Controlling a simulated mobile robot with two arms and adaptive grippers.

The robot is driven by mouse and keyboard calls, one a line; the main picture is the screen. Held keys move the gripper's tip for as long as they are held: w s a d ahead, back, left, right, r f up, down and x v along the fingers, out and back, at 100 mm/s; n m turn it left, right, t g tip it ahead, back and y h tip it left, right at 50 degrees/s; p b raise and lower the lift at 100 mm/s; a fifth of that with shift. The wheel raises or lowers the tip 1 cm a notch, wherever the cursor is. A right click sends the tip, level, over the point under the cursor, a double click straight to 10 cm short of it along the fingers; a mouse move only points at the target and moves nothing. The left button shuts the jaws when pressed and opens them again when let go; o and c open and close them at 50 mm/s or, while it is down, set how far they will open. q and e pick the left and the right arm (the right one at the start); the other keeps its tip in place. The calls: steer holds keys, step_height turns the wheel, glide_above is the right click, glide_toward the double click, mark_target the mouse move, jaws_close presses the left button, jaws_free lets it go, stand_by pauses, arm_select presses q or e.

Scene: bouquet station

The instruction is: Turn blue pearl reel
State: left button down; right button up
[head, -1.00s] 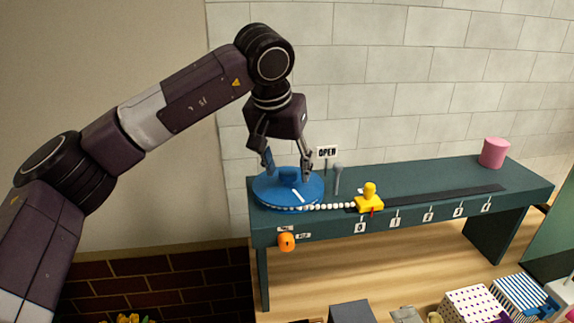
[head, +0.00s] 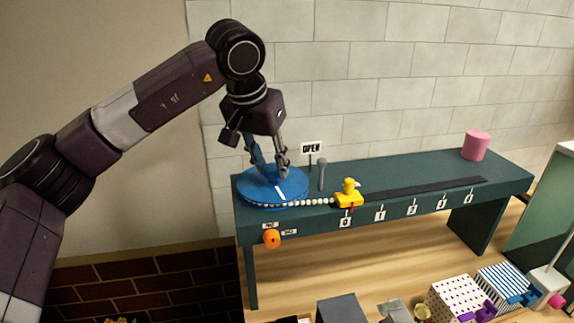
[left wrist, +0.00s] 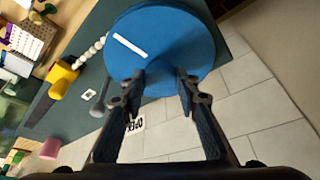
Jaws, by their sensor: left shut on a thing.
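The blue pearl reel (head: 258,197) is a flat disc with a white stripe and a raised knob, lying at the left end of the dark green bench. It also shows in the left wrist view (left wrist: 185,35). My left gripper (head: 272,172) comes down from above and is shut on the reel's knob, mostly hidden between the fingers. In the left wrist view, the fingertips (left wrist: 164,82) sit either side of it. A string of white pearls (head: 315,203) runs from the reel to a yellow slider (head: 348,198), which stands by the 0 mark. My right gripper is not in view.
The bench (head: 400,170) has a dark track with numbered marks. A grey post (head: 322,172) and an OPEN sign (head: 311,148) stand close behind the reel. An orange knob (head: 272,239) is on the bench front. A pink cylinder (head: 475,146) stands far right.

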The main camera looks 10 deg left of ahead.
arm_select(q)
steer(key=shift+r+m, duration=0.1)
steer(key=shift+m, duration=0.4)
steer(key=shift+h+p, duration=0.3)
steer(key=shift+p, duration=0.05)
steer(key=shift+m, duration=0.4)
steer(key=c, duration=1.5)
jaws_free()
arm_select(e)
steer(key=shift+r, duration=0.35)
arm_select(q)
steer(key=shift+o, duration=0.2)
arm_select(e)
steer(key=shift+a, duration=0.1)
arm_select(q)
steer(key=v, duration=1.1)
steer(key=shift+r, duration=0.4)
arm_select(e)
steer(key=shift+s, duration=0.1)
arm_select(q)
steer(key=shift+s+a+f, duration=0.1)
steer(key=shift+s+a, duration=0.05)
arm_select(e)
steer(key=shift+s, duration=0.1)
